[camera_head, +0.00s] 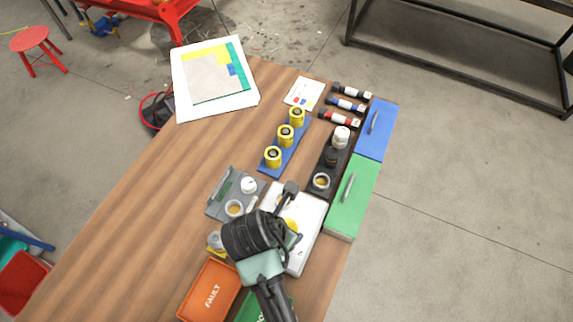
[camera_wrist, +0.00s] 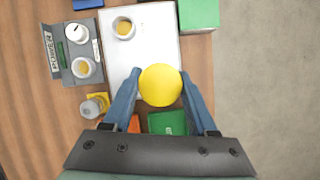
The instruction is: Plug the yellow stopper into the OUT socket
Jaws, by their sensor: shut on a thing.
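My gripper (camera_wrist: 160,92) is shut on the yellow stopper (camera_wrist: 160,85), which shows as a round yellow top between the two fingers. In the head view my gripper (camera_head: 290,213) hangs over a white plate (camera_head: 312,215), and a bit of the stopper (camera_head: 291,225) shows beside it. A light round cup with a yellowish inside (camera_wrist: 123,27) is on the white plate in the wrist view, ahead and left of the stopper, apart from it. No OUT label can be read. The stopper's underside is hidden.
Left of the plate is a grey panel (camera_wrist: 63,60) with a white-topped piece and a cup. An orange FAULT bin (camera_head: 209,290) and green bin (camera_wrist: 167,122) lie nearer. Green (camera_head: 353,195) and blue (camera_head: 375,130) boxes line the right edge. The table's left is bare.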

